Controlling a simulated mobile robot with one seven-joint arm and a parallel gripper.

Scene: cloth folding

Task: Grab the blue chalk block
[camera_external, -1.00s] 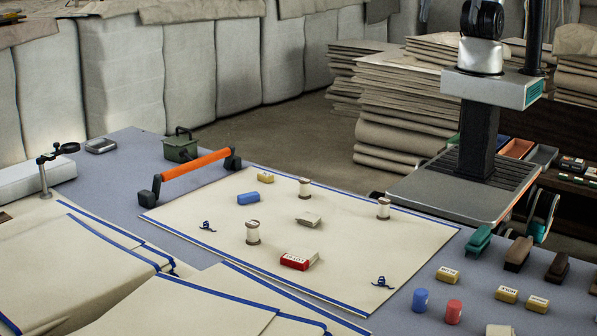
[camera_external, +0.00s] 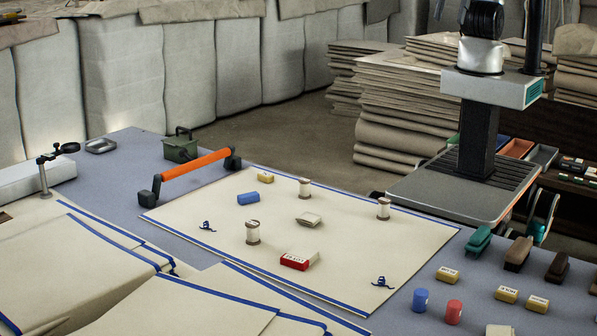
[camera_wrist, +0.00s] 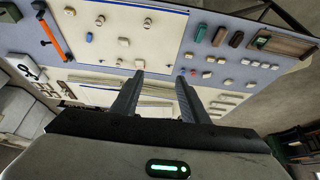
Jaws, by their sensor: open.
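The blue chalk block (camera_external: 248,198) lies on the cream cloth sheet (camera_external: 210,228), toward its left side, near the orange-handled bar. In the wrist view a small blue block (camera_wrist: 89,37) shows at the upper left, left of my fingers. My gripper (camera_wrist: 158,80) is open, with two dark fingers spread and nothing between them. It is well above the table and apart from the block. In the external view my gripper is out of frame; only part of my arm shows at the top right.
A yellow block (camera_external: 265,177), spools (camera_external: 253,233), a pale block (camera_external: 308,219) and a red box (camera_external: 299,260) lie on the sheet. The orange-handled bar (camera_external: 196,167) stands at its left edge. Blue (camera_external: 420,299) and red (camera_external: 454,311) cylinders stand to the right.

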